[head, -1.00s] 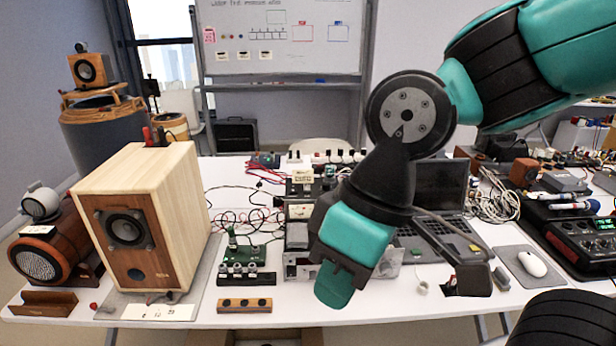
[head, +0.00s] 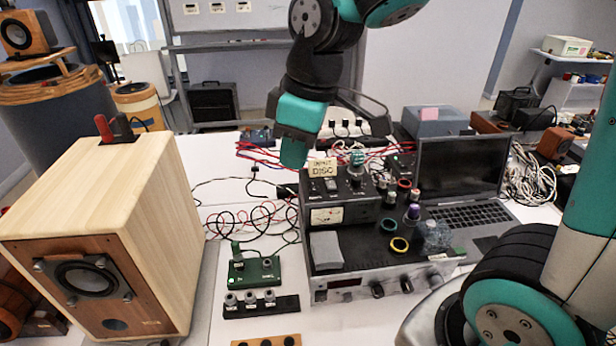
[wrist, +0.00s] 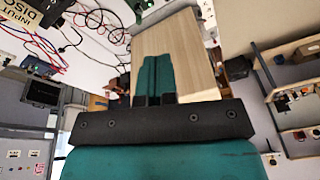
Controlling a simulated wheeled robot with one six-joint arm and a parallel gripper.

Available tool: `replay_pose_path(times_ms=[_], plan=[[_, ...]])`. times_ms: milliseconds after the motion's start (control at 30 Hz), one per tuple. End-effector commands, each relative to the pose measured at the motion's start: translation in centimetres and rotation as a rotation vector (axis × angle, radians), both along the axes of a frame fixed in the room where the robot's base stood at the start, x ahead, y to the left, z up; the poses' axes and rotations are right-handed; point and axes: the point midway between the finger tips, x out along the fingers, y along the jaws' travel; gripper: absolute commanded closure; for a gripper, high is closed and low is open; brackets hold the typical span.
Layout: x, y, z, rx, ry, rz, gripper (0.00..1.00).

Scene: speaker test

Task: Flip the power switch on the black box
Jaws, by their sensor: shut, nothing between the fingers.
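A black box (head: 350,209) with a small meter on its front stands on the table in the head view, mid-frame, on top of a silver-fronted unit (head: 333,294). A card reading INPUT DISC (head: 322,168) sits on it. Small fittings show on its top, but I cannot tell which is the power switch. My gripper (head: 294,156) is shut and empty, just above and behind the black box's left rear corner, apart from it as far as I can see. In the wrist view, my gripper (wrist: 156,76) has its teal fingers together; the card (wrist: 10,18) shows at the upper left.
A wooden speaker (head: 140,220) stands on the left. A green circuit board (head: 253,271) and loose cables lie between it and the black box. Knobs and rings stand right of the box, with a laptop (head: 462,170) behind. A white socket strip (head: 345,128) is at the back.

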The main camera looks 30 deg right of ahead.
Motion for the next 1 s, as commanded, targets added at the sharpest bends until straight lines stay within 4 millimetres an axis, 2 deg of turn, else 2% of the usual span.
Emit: replay_pose_path(times_ms=[33,100,200,300,400,567,1000], plan=[[3.4,-1.9,-1.9,-0.049,-0.017,0.039,1.0],[7.4,-4.7,-3.2,-0.121,-0.041,0.113,1.0],[11.7,-8.4,-4.9,-0.205,-0.052,0.205,1.0],[14.3,-11.2,-6.0,-0.259,-0.052,0.27,1.0],[15.4,-12.6,-6.7,-0.285,-0.046,0.304,1.0],[15.7,-13.0,-8.1,-0.291,-0.043,0.315,1.0],[16.7,-13.6,-16.9,-0.289,-0.043,0.314,1.0]])
